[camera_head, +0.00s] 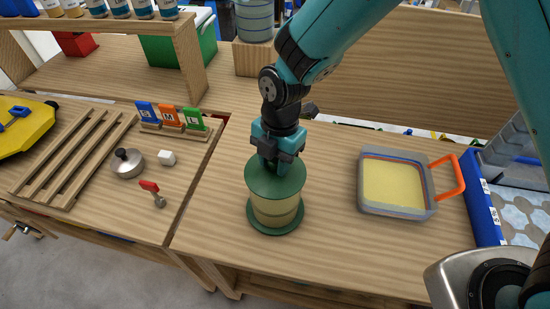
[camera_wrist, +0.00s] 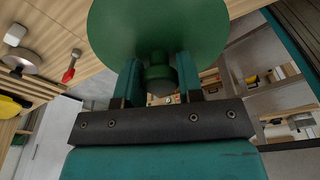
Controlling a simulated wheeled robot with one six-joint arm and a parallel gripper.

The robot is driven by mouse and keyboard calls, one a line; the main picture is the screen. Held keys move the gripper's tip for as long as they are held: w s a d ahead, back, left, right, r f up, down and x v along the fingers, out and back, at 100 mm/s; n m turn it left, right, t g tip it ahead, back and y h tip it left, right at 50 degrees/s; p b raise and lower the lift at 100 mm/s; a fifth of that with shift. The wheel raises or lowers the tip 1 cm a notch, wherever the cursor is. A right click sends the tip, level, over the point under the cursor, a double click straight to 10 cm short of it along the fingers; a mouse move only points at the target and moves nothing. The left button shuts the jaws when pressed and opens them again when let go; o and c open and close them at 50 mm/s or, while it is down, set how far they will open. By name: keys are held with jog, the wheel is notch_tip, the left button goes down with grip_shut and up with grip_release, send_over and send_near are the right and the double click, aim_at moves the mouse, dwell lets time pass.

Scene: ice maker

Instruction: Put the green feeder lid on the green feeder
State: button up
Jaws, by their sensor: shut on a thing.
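The green feeder (camera_head: 274,212) stands upright on the wooden table, with a wide green base and a pale, clear body. The green feeder lid (camera_head: 275,178) is a flat round disc over the top of the feeder. It also shows large in the wrist view (camera_wrist: 158,25). My gripper (camera_head: 277,165) is shut on the lid's knob (camera_wrist: 160,78), with one finger on each side of it. From the head view I cannot tell whether the lid touches the feeder's rim or hangs slightly above it. The lid hides the feeder's opening.
An orange-handled grey container (camera_head: 430,205) with yellow contents stands to the right, beside a blue-edged bin (camera_head: 483,205). To the left are a silver round pot (camera_head: 128,164), a white block (camera_head: 167,158), a red-handled tool (camera_head: 152,192) and coloured tags (camera_head: 170,117). The table around the feeder is clear.

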jog(key=shift+f, duration=0.2)
jog(key=o, duration=1)
jog(key=shift+r, duration=0.15)
notch_tip(320, 180, up, 17)
jog(key=w+d+b, duration=0.1)
jog(key=w+b, duration=0.1)
jog(key=b, duration=0.1)
jog(key=shift+d+b, duration=0.25)
jog(key=shift+b, duration=0.05)
jog(key=shift+d, duration=0.1)
jog(key=s+d+m+y, duration=0.1)
jog(key=s+d+m, duration=0.4)
jog(key=s+m, duration=0.3)
jog(key=s+d+m+t+y, duration=0.1)
jog(key=s+d+m+y, duration=0.1)
jog(key=s+d+m, duration=0.4)
jog(key=s+m, duration=0.3)
jog(key=m, duration=0.4)
jog(key=shift+r+m, duration=0.3)
jog(key=shift+r, duration=0.1)
